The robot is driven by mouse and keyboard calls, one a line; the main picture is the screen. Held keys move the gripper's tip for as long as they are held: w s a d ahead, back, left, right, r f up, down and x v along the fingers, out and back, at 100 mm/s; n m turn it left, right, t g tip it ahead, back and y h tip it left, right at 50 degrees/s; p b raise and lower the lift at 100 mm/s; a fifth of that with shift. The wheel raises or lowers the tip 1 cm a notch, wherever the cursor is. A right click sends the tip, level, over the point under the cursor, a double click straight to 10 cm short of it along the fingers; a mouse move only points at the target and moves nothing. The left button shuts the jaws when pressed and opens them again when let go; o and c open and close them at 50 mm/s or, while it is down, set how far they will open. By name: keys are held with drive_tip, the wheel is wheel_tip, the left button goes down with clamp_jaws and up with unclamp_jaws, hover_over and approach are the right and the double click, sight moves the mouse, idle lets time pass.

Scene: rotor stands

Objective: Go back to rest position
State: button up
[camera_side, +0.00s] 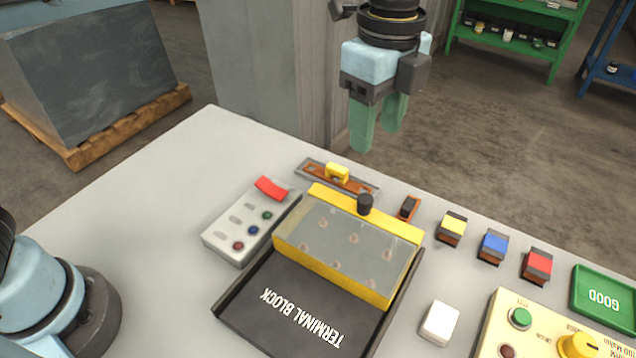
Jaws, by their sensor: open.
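My gripper (376,122) hangs in the air above the back of the table (165,200), with its green fingers pointing down. The fingers are apart and nothing shows between them. It is clear of the things on the table, above and behind the yellow-handled piece (338,172) on its brown and grey holder. No mark of a rest position shows in the view.
A terminal block fixture (310,305) with a yellow-framed clear cover (345,240) and black knob stands mid-table. A grey button box (250,222) is to its left. Yellow (453,225), blue (493,243) and red (537,263) blocks, a green GOOD tray (605,295) and a control panel (540,335) lie right.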

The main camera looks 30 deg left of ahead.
drive_tip(key=s+a+f+n+t, duration=0.2)
drive_tip(key=s+a+n, duration=0.1)
drive_tip(key=a+n, duration=0.4)
drive_tip(key=s+a+f+n+t, duration=0.2)
drive_tip(key=a+n, duration=0.5)
drive_tip(key=a, duration=0.4)
drive_tip(key=s+a+f+n+t, duration=0.2)
drive_tip(key=s+a+n, duration=0.3)
drive_tip(key=a, duration=0.5)
drive_tip(key=shift+f+n+t, duration=0.3)
drive_tip(key=shift+n+t, duration=0.3)
drive_tip(key=shift+n, duration=0.4)
